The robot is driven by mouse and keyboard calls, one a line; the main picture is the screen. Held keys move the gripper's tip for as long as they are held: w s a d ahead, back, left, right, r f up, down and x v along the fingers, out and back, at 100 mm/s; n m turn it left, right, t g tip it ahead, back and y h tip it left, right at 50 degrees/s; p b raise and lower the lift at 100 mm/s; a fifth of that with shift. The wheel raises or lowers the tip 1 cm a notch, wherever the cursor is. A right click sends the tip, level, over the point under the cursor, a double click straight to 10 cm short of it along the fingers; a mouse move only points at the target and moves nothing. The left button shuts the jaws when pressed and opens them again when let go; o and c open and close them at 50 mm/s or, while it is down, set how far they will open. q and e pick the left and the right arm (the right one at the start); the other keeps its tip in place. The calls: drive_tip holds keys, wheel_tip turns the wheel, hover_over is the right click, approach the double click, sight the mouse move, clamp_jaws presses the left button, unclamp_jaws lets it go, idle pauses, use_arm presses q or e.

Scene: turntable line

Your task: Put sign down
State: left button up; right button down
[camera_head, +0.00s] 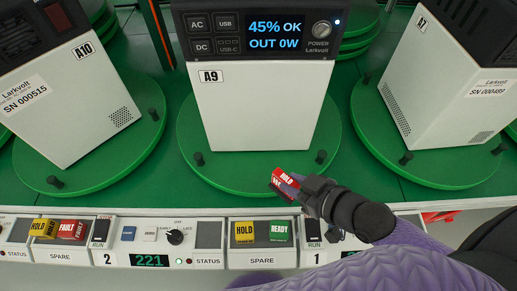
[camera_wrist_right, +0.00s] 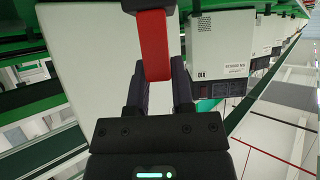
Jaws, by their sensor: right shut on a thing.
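The sign is over the front rim of the middle turntable (camera_head: 240,182), in front of the white power unit A9 (camera_head: 255,110). I cannot tell whether it touches the turntable. In the right wrist view the red sign (camera_wrist_right: 153,45) stands out beyond the fingers of the gripper (camera_wrist_right: 155,85). A9's screen reads 45% OK, OUT 0W. My left gripper is not in view.
Units A10 (camera_head: 60,95) and A7 (camera_head: 435,85) stand on turntables at either side. The front ledge has a SPARE tray (camera_head: 262,261) with yellow HOLD and green READY signs, another spare tray at left with yellow and red signs, a knob (camera_head: 174,237) and switches.

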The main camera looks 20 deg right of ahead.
drive_tip(key=w+a, duration=0.1)
drive_tip(key=w, duration=0.2)
drive_tip(key=w+a+b, duration=0.1)
drive_tip(key=w+a, duration=0.3)
drive_tip(key=w, duration=0.1)
drive_tip(key=shift+w, duration=0.35)
drive_tip(key=shift+w+f+b, duration=0.1)
drive_tip(key=shift+f+b, duration=0.25)
drive_tip(key=shift+b, duration=0.05)
wheel_tip(320, 180, down, 3)
drive_tip(key=shift+f+b, duration=0.1)
drive_tip(key=shift+b, duration=0.8)
drive_tip(key=shift+r, duration=0.2)
drive_tip(key=shift+c, duration=2.4)
unclamp_jaws()
drive_tip(key=p+v, duration=0.4)
drive_tip(key=v, duration=0.7)
drive_tip(key=shift+r+p, duration=0.1)
drive_tip(key=shift+p, duration=0.2)
drive_tip(key=shift+s+d+r, duration=0.2)
drive_tip(key=shift+s, duration=0.15)
